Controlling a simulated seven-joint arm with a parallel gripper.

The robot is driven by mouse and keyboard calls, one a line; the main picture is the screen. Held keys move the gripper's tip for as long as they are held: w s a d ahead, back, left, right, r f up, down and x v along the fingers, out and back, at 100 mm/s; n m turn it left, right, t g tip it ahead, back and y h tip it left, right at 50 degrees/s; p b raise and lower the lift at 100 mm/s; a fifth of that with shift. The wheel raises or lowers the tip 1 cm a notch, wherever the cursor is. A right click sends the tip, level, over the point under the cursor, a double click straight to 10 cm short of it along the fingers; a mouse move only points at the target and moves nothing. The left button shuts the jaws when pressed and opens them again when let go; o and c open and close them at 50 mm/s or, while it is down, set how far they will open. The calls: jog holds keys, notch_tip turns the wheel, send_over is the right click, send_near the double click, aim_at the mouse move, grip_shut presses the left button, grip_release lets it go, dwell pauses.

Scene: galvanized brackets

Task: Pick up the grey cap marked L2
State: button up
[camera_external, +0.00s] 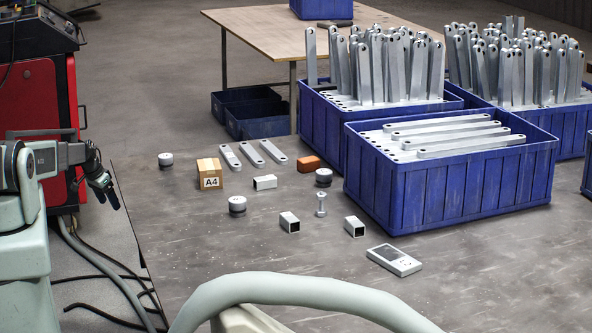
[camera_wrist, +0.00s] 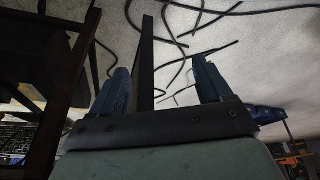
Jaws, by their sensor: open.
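Three grey round caps stand on the table: one at the back left (camera_external: 166,160), one at the front (camera_external: 237,205), and one at the right (camera_external: 323,177) near the blue bin. Their markings are too small to read, so I cannot tell which is L2. My gripper (camera_external: 112,191) is at the left, beyond the table's left edge and apart from all the caps. In the wrist view my gripper (camera_wrist: 166,85) is open with nothing between its fingers. No cap shows in the wrist view.
Blue bins (camera_external: 450,185) stand at the right. The table's front left is clear.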

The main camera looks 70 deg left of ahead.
jog(key=a+r+t+y, duration=0.1)
jog(key=a+r, duration=0.2)
jog(key=r, duration=0.3)
jog(key=a+r+t, duration=0.1)
jog(key=a+r, duration=0.3)
jog(key=r, duration=0.3)
jog(key=w+r+m, duration=0.2)
jog(key=w+r, duration=0.4)
jog(key=r, duration=0.2)
jog(key=w+d+r+m+h, duration=0.1)
jog(key=w+d+r+m, duration=0.3)
jog(key=w+r, duration=0.45)
jog(key=w+d+r+m, duration=0.2)
jog(key=w+d+r, duration=0.5)
jog(key=w, duration=0.3)
jog(key=w+d+r+m+h, duration=0.2)
jog(key=w+d+r+m, duration=0.5)
jog(key=w+d+r, duration=1)
jog(key=m+g, duration=0.6)
jog(key=m, duration=0.2)
send_over(324, 171)
notch_tip(324, 171, down, 30)
jog(key=shift+w+r, duration=0.15)
jog(key=shift+r, duration=0.05)
jog(key=shift+s+f, duration=0.2)
jog(key=shift+f, duration=2.75)
